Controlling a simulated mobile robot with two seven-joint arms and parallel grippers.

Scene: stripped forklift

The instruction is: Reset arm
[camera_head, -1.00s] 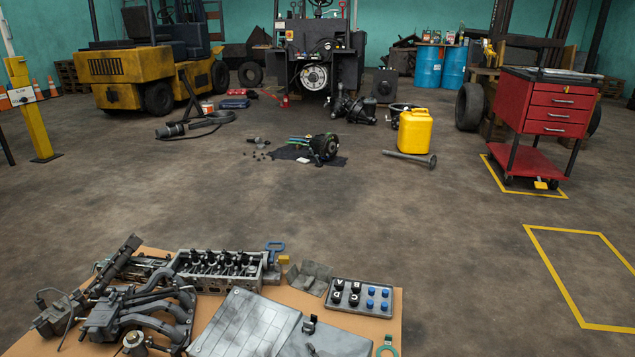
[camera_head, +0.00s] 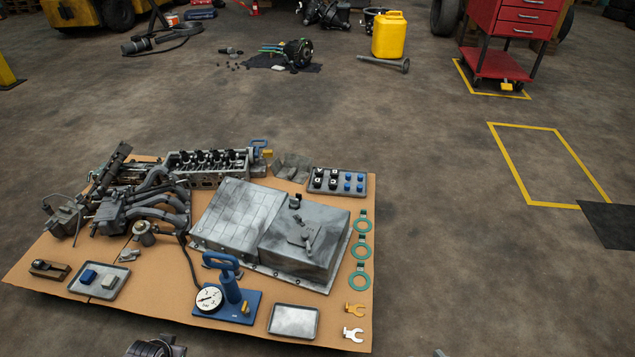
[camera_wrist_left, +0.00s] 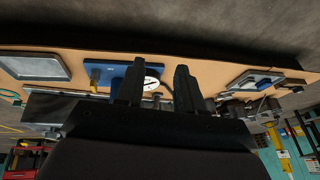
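My left gripper (camera_wrist_left: 160,67) shows in the left wrist view with its two dark fingers apart and nothing between them. The workbench (camera_wrist_left: 210,73) lies beyond the fingers, with the blue pump base (camera_wrist_left: 112,74) and the white gauge (camera_wrist_left: 152,83) behind them. In the head view, dark parts (camera_head: 155,346) at the bottom edge may be my left arm; its gripper cannot be made out there. My right gripper cannot be made out in either view.
The brown bench top (camera_head: 130,315) holds an engine head (camera_head: 205,168), a grey cover (camera_head: 235,222), a blue hand pump (camera_head: 232,290), an empty tray (camera_head: 294,320) and green rings (camera_head: 361,246). A red tool cart (camera_head: 497,62) stands at the far right. Open floor surrounds the bench.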

